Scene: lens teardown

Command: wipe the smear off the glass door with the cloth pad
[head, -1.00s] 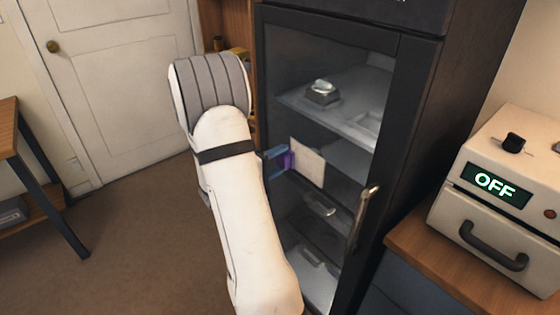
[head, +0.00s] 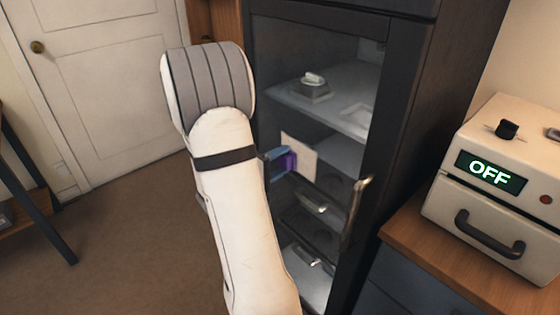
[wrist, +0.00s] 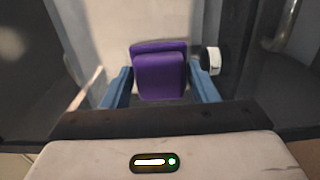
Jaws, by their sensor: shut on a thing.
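The glass door (head: 325,130) of the dark cabinet fills the middle of the head view, with a metal handle (head: 357,205) on its right side. My gripper (head: 279,161) has blue fingers and is shut on the purple grip of the cloth pad. The pad's pale square face (head: 299,159) is at the glass; I cannot tell whether it touches. In the wrist view the purple grip (wrist: 159,72) sits between the blue fingers. I cannot make out the smear; the pad and my arm cover part of the door.
Shelves with small items (head: 312,86) show behind the glass. A beige box reading OFF (head: 495,190) stands on a wooden counter (head: 415,250) to the right. A small black round object with a white face (wrist: 211,61) is right of the grip. Open floor (head: 130,245) lies left.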

